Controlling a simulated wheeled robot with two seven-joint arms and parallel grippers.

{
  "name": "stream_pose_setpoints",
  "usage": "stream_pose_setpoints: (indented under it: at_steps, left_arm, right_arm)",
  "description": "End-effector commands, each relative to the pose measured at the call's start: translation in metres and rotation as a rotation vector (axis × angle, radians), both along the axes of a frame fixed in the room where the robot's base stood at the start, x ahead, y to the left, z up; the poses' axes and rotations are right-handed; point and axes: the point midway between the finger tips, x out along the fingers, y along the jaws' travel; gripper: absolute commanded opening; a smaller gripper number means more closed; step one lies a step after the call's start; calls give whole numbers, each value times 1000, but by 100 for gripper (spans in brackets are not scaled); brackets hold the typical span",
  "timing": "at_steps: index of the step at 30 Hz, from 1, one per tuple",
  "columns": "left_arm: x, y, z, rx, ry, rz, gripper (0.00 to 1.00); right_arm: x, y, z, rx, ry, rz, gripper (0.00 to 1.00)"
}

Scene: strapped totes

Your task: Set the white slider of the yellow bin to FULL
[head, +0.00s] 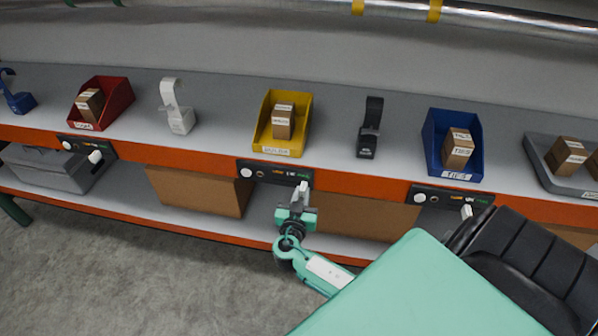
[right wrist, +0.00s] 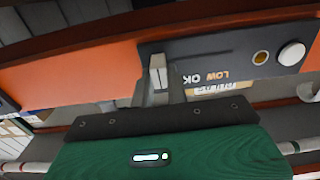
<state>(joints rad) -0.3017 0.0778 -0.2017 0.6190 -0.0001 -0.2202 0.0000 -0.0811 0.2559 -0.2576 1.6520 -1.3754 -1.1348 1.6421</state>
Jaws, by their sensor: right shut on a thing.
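The yellow bin (head: 265,128) stands on the shelf with small brown boxes in it. Its dark label panel (head: 268,172) is on the orange shelf edge below it, with a round white knob (head: 246,172) at the left end. The white slider (right wrist: 157,72) is at the panel's other end, past the OK and LOW words, which appear upside down in the right wrist view. My right gripper (head: 301,194) is shut on the slider, its fingers (right wrist: 160,92) reaching up to the panel. The FULL word is not readable. My left gripper is not in view.
A red bin (head: 112,98), a blue bin (head: 434,137) and a grey bin (head: 538,152) stand along the shelf, with similar panels below. Scanner-like holders stand between them. Cardboard boxes (head: 200,190) sit on the lower shelf. The floor at lower left is clear.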

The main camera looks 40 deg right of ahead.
Motion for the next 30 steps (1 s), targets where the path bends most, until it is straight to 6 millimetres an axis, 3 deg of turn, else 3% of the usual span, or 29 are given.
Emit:
stream_pose_setpoints:
  at_steps: [1, 2, 5, 17, 22, 30]
  left_arm:
    - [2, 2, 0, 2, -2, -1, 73]
    - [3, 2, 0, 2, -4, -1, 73]
    - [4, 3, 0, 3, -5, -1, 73]
    - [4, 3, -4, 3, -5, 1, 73]
    - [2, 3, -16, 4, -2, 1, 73]
    - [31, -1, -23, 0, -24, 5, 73]
  right_arm:
    - [-1, -1, -1, -2, 2, -5, 0]
    - [-1, -1, -1, -2, 2, -5, 19]
    - [-1, -1, -1, -2, 2, -4, 38]
    - [-5, 6, -2, 0, 1, 0, 38]
    - [-25, 29, -5, 3, 1, 0, 38]
    - [-66, 75, -5, 4, 2, -2, 38]
